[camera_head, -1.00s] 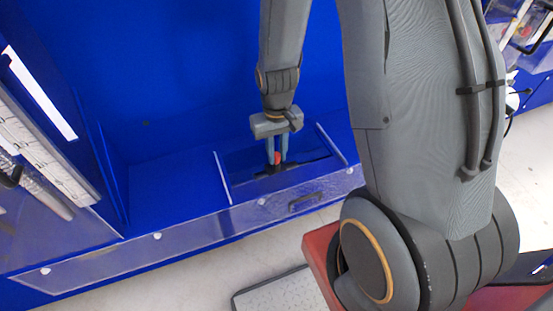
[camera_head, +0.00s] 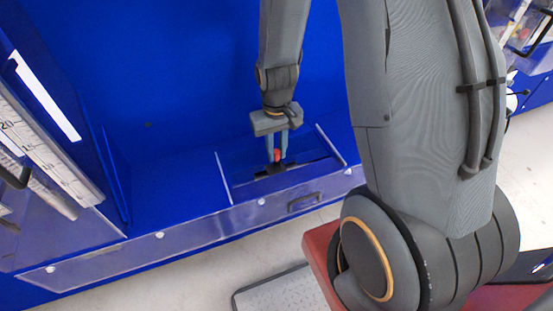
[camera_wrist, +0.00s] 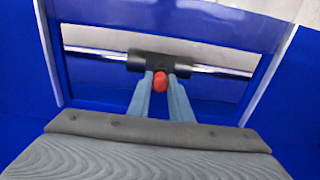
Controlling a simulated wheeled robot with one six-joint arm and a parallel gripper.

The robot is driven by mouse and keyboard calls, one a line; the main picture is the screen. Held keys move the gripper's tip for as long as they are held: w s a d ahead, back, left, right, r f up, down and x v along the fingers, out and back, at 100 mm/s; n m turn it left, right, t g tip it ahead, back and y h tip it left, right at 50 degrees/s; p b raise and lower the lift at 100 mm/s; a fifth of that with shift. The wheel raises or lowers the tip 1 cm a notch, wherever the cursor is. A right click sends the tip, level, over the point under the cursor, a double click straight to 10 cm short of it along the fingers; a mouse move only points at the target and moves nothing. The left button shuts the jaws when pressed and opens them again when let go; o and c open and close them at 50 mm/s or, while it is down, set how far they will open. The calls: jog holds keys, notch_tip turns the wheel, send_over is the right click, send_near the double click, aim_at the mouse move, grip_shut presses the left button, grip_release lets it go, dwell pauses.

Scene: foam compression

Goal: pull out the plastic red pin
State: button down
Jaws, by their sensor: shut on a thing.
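The red pin (camera_head: 277,155) is a small red piece between my gripper's fingertips, just above a black block. In the wrist view the red pin (camera_wrist: 160,80) shows as a rounded red end between the two blue-grey fingers. My gripper (camera_head: 277,158) points down and is shut on the pin. In the wrist view my gripper (camera_wrist: 160,77) has its fingertips close to the black block (camera_wrist: 143,62), which sits on a metal rail. How much of the pin is inside the block is hidden.
Clear panels (camera_head: 224,180) stand on both sides of the block. A clear front wall with a dark handle (camera_head: 305,201) runs along the near edge. A scale ruler (camera_head: 45,150) stands at the left. The blue shelf (camera_head: 165,190) left of the block is bare.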

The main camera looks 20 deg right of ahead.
aim_at(276, 152)
jog(key=shift+r+p, duration=0.9)
jog(key=shift+r, duration=0.1)
dwell(0.4)
jog(key=shift+r+p, duration=2.1)
jog(key=shift+r, duration=0.4)
